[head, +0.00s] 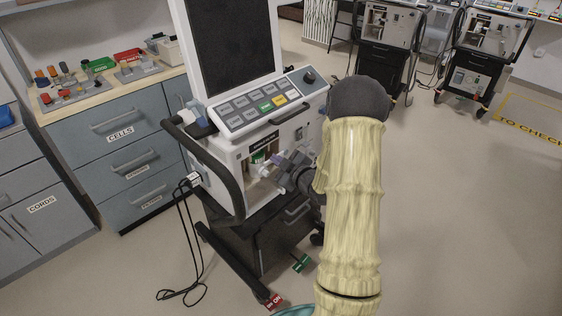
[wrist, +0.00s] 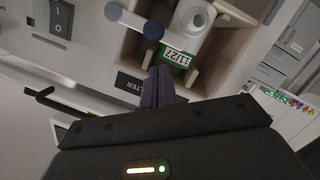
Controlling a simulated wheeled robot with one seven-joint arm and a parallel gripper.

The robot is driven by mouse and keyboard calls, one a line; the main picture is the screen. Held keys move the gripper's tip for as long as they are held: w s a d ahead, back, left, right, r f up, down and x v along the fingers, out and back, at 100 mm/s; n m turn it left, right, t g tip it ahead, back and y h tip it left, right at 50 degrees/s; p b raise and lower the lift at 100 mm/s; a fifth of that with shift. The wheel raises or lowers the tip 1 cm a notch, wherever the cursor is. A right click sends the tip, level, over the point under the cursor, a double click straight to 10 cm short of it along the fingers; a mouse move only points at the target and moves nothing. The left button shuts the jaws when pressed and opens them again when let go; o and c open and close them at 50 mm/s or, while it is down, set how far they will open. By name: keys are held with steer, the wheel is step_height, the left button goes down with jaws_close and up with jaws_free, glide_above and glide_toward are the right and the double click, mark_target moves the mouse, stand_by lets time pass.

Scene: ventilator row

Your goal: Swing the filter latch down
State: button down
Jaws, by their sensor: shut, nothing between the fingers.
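The ventilator (head: 225,162) stands ahead with an open filter bay on its front. In the wrist view, the filter (wrist: 197,18) is a white cylinder with a green "11/27" label, lying inside the bay (wrist: 232,45). The latch (wrist: 132,21) is a pale bar with a dark blue knob (wrist: 153,30); it reaches from its pivot beside the bay across the bay's edge.
A black rocker switch (wrist: 60,18) sits on the panel near the latch. A black handle rail (head: 213,172) curves along the ventilator's left side. A drawer cabinet (head: 118,150) with trays on top stands at left. Floor at right is clear, with other ventilators behind.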

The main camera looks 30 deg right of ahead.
steer(key=r+v, duration=0.1)
steer(key=v, duration=0.9)
steer(key=shift+a+b, duration=0.4)
steer(key=shift+a+r, duration=0.1)
steer(key=shift+r, duration=0.05)
steer(key=s+a+m+g+h, duration=0.3)
steer(key=s+a+m+g, duration=0.6)
steer(key=s+a+g, duration=0.55)
step_height(320, 180, up, 17)
steer(key=a+t+p, duration=0.1)
steer(key=p, duration=1.5)
steer(key=shift+s+a, duration=0.35)
steer(key=shift+s, duration=0.1)
steer(key=shift+t, duration=0.25)
